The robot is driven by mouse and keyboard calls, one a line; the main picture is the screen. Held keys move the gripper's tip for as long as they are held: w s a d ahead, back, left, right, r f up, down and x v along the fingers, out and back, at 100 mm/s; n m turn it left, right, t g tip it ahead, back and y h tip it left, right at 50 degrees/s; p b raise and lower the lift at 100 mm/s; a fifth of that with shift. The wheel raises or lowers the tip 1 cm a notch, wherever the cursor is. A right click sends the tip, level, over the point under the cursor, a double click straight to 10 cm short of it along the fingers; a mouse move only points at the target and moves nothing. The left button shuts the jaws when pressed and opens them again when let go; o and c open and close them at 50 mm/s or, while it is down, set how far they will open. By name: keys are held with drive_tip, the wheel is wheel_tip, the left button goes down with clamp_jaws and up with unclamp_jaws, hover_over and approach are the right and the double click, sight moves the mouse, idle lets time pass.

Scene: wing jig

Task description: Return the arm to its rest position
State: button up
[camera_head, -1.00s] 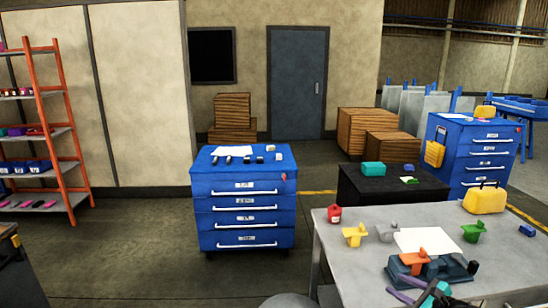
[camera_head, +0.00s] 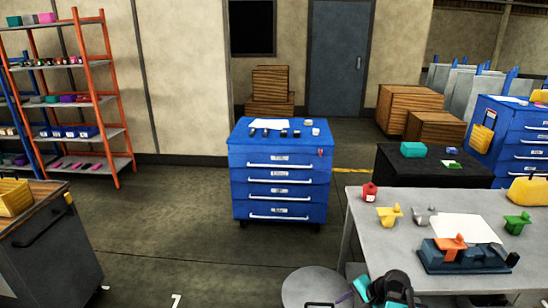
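My arm shows only in part at the bottom edge of the head view, as a black joint (camera_head: 392,288) with teal pieces beside it. My gripper (camera_head: 335,299) is low in the picture, left of that joint, with a small purple part and a dark part showing. It is over or beside a round grey disc (camera_head: 308,284), near the front left of the grey table (camera_head: 375,232). The frame edge cuts off the arm, and the finger opening is too small to tell. I see nothing held in it.
The grey table bears a dark blue jig (camera_head: 440,262) with an orange piece (camera_head: 449,246), yellow, grey and green brackets, a white sheet and a red container (camera_head: 370,191). A blue drawer cabinet (camera_head: 279,180) stands mid-floor. Floor between is clear.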

drive_tip(key=s+a+f+n+g+h, duration=0.3)
drive_tip(key=s+a+f+n+h, duration=0.15)
drive_tip(key=a+n, duration=0.55)
drive_tip(key=s+d+f+n+g+b, duration=0.1)
drive_tip(key=s+f+g+b, duration=0.5)
drive_tip(key=s+f, duration=2)
wheel_tip(320, 180, down, 3)
drive_tip(key=d+b, duration=0.1)
drive_tip(key=b, duration=0.3)
drive_tip(key=shift+s+r, duration=0.15)
drive_tip(key=shift+s, duration=0.2)
drive_tip(key=shift+d, duration=0.1)
